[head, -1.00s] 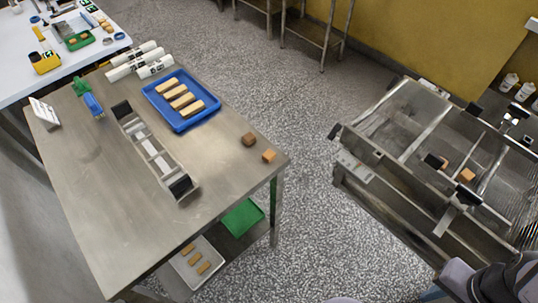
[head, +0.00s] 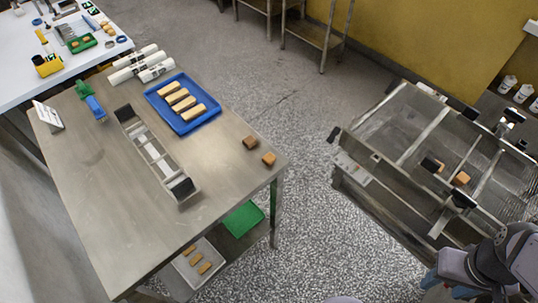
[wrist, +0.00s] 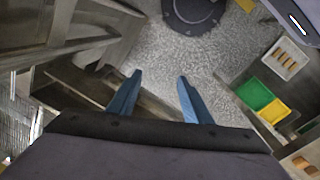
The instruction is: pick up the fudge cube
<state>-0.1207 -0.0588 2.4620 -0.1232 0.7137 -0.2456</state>
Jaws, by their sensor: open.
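Small brown cubes show in the head view, and I cannot tell for sure which is the fudge cube. One orange-brown cube (head: 461,178) rests on the wire mesh of the enrober (head: 400,150) at the right. Another cube (head: 440,166) sits just left of it, partly hidden by a black part. Two more cubes, one browner (head: 250,142) and one more orange (head: 269,159), lie on the steel table's right corner. My gripper (wrist: 158,79) is open and empty in the wrist view, its blue fingers apart over floor and metal framing, with no cube between them.
The enrober's rails and crossbars surround the mesh cubes. The steel table (head: 110,200) holds a blue tray (head: 208,118) of bars, a long metal mould (head: 155,155) and white rolls (head: 140,65). Speckled floor lies between table and enrober.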

